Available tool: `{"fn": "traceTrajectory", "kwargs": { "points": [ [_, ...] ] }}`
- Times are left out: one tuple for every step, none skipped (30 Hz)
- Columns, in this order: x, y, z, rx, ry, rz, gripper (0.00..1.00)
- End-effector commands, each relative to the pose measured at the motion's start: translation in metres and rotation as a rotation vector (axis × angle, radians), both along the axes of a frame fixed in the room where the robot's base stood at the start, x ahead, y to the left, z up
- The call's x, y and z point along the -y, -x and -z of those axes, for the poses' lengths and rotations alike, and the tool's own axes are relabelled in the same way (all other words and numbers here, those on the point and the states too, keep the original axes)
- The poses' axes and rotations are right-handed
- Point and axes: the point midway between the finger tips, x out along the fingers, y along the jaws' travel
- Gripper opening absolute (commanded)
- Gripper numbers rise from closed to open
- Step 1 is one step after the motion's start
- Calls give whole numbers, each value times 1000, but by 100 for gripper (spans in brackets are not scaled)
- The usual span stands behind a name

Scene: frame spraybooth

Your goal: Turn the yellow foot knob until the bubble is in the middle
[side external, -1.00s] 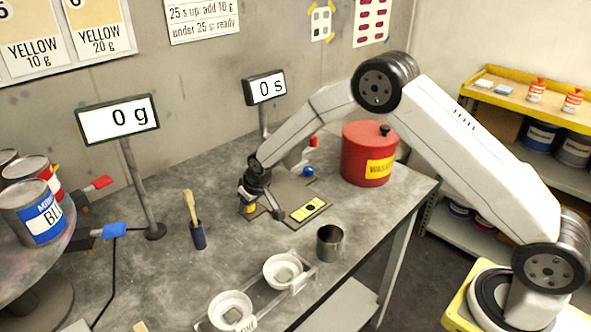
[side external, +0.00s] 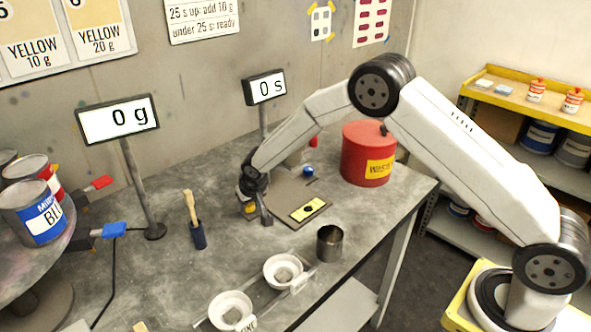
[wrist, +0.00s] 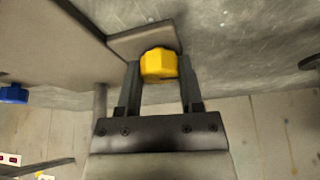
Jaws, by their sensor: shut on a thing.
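The yellow foot knob (wrist: 159,64) sits at a corner of a grey plate in the wrist view, between my two fingers. It also shows in the side view as a small yellow spot (side external: 250,208) beside my gripper (side external: 254,212). My gripper (wrist: 160,88) is shut on the knob, one finger on each side. The bubble's exact place is too small to tell.
A blue knob (side external: 309,171) is at the plate's far side; it also shows in the wrist view (wrist: 13,93). A red waste can (side external: 366,155) stands behind right. A metal cup (side external: 330,242), white bowls and a brush holder (side external: 198,236) stand around on the bench.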

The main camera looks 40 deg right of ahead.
Motion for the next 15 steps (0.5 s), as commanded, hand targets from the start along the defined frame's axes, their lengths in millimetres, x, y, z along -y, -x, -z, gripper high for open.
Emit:
{"fn": "traceTrajectory", "kwargs": {
  "points": [
    [0,1,1,-2,1,2,0],
    [0,1,1,-2,1,3,0],
    [0,1,1,-2,1,3,0],
    [0,1,1,-2,1,3,0],
    [0,1,1,-2,1,3,0],
    [0,1,1,-2,0,1,0],
    [0,1,1,-2,0,1,0],
    [0,1,1,-2,0,1,0],
    [0,1,1,-2,0,1,54],
    [0,1,1,-2,0,1,63],
    [0,1,1,-2,0,1,73],
    [0,1,1,-2,0,1,83],
    [0,1,1,-2,0,1,83],
    [0,1,1,-1,0,1,83],
    [0,0,1,-1,0,1,83]
  ]
}}
